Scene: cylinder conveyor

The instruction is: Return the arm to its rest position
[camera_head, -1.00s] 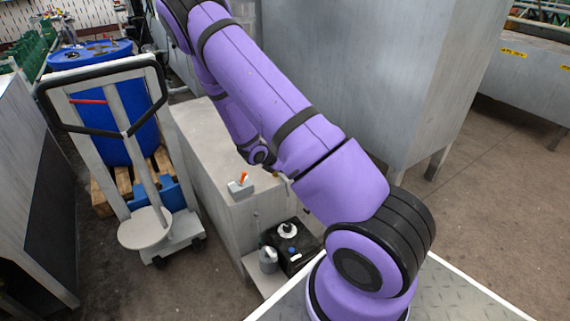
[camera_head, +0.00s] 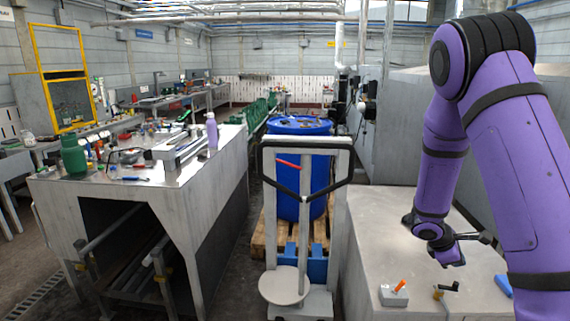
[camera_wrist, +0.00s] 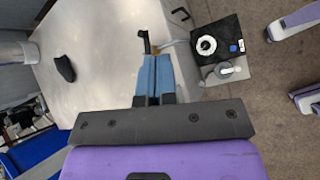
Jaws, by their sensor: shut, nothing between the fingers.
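My purple arm fills the right side of the head view, bent at the elbow and reaching down over the pale grey cabinet (camera_head: 375,235). My gripper (camera_wrist: 155,58) shows in the wrist view as two blue fingers pressed together, with nothing between them. It is over or beside the cabinet top, next to a small black-handled lever (camera_wrist: 146,42); I cannot tell whether they touch. In the head view my forearm hides most of the gripper.
A small box with an orange switch (camera_head: 394,293) sits on the cabinet top. A lift trolley (camera_head: 286,284) and a blue barrel (camera_head: 313,205) on a pallet stand to the left. A metal workbench (camera_head: 135,205) holds tools and bottles. A black box (camera_wrist: 217,40) shows beside the cabinet.

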